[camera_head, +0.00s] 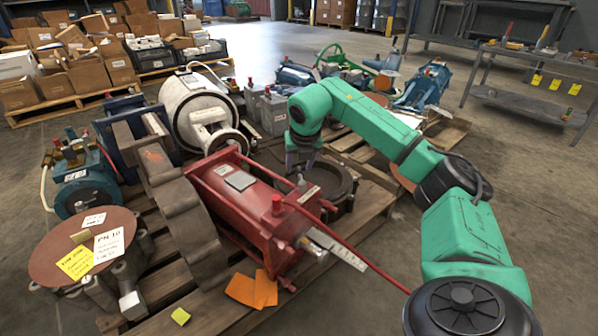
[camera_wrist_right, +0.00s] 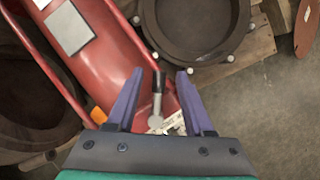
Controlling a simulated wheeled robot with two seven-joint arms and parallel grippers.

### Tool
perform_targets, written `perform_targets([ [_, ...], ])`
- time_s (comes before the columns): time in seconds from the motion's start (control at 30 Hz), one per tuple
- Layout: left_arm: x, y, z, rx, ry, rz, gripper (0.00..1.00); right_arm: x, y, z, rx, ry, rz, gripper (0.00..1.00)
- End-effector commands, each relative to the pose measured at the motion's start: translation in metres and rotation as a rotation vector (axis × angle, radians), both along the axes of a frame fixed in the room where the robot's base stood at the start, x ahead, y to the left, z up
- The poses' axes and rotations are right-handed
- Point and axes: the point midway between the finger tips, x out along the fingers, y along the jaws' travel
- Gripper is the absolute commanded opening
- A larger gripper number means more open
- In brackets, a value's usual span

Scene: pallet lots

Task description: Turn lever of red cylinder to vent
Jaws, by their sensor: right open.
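The red cylinder (camera_head: 228,198) lies on the pallet in the middle of the head view, with a grey plate on top. It also fills the upper left of the right wrist view (camera_wrist_right: 98,55). A short lever (camera_wrist_right: 158,95) with a black end and pale metal below shows between my right gripper's fingers, apart from both. My right gripper (camera_head: 303,160) is open above the cylinder's right side; its purple fingers also show in the wrist view (camera_wrist_right: 159,82). Vent markings cannot be read. My left gripper is out of view.
A dark round flange (camera_head: 335,180) lies close right of the cylinder. A thin red rod (camera_head: 360,255) sticks out at the lower right. A white motor (camera_head: 200,110) stands behind. The pallet (camera_head: 205,305) is crowded; open floor lies to the right.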

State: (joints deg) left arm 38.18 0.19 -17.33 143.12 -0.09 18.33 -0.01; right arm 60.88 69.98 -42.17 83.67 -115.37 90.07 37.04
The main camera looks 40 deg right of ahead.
Motion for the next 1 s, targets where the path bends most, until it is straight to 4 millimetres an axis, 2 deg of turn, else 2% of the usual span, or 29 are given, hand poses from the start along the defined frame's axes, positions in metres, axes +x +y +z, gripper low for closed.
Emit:
perform_targets([
  [0.17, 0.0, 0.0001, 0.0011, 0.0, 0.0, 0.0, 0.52, 0.0003, -0.0001, 0.0003, 0.0, 0.0, 0.0, 0.52],
  [0.2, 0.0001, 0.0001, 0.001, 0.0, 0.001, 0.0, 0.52, 0.0002, 0.0001, 0.0004, 0.0, 0.0, 0.0, 0.48],
  [0.27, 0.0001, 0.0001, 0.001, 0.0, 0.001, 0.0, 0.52, 0.0002, 0.0001, 0.0004, 0.0, 0.0, 0.0, 0.25],
  [0.3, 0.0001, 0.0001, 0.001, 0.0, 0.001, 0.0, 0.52, 0.0002, 0.0001, 0.0005, 0.001, 0.0, 0.0, 0.1],
  [0.33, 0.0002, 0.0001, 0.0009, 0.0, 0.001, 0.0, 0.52, 0.0002, 0.0001, 0.0005, 0.001, 0.0, 0.0, 0.0],
  [1.0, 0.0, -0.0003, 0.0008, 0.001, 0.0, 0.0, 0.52, -0.0002, 0.0, 0.0006, 0.001, 0.001, -0.001, 0.0],
])
